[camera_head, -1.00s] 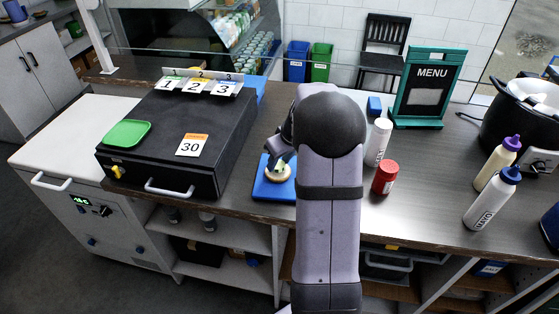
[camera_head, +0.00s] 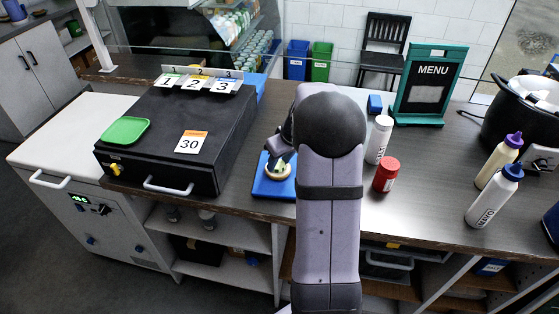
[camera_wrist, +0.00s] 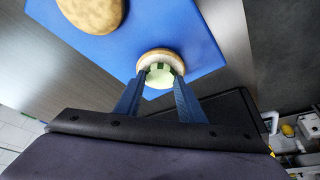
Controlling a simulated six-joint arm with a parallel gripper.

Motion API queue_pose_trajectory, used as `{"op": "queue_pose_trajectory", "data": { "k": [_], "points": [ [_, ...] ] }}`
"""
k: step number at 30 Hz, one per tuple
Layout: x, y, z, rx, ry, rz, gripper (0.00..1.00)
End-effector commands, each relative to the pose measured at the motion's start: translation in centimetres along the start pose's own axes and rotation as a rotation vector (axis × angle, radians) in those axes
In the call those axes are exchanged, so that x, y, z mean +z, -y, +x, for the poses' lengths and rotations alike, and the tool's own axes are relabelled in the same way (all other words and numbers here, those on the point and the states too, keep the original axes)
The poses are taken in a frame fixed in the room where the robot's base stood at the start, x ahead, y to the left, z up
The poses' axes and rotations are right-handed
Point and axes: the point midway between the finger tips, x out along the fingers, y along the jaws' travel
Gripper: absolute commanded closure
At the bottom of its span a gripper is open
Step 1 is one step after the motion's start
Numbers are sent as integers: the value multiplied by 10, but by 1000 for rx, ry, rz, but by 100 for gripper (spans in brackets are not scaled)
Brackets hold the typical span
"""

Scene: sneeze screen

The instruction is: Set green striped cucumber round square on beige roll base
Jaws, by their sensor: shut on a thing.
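My gripper (camera_wrist: 160,80) is shut on a pale green cucumber round (camera_wrist: 160,73), which shows between the two blue fingertips in the wrist view. The cucumber round overlaps the beige roll base (camera_wrist: 154,54) in that view; I cannot tell whether it touches it. The roll base lies on a blue board (camera_wrist: 195,35). In the head view the roll base (camera_head: 277,174) shows on the blue board (camera_head: 265,188), just below my gripper, which my arm partly hides. The stripes on the round are too small to make out.
A golden-brown bun piece (camera_wrist: 92,12) lies on the board in the wrist view. A black box (camera_head: 175,145) with a green tray (camera_head: 125,131) stands left of the board. A red jar (camera_head: 386,174) and a white bottle (camera_head: 378,140) stand right of my arm.

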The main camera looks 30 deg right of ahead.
Motion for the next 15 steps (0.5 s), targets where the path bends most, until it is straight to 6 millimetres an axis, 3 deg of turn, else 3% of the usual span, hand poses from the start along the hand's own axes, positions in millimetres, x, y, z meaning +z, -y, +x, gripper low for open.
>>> {"op": "queue_pose_trajectory", "data": {
  "k": [3,4,6,15],
  "points": [
    [0,0,0,0,0,0,85],
    [0,0,0,0,0,0,60],
    [0,0,0,0,0,0,43],
    [0,0,0,0,0,0,43]
  ]
}}
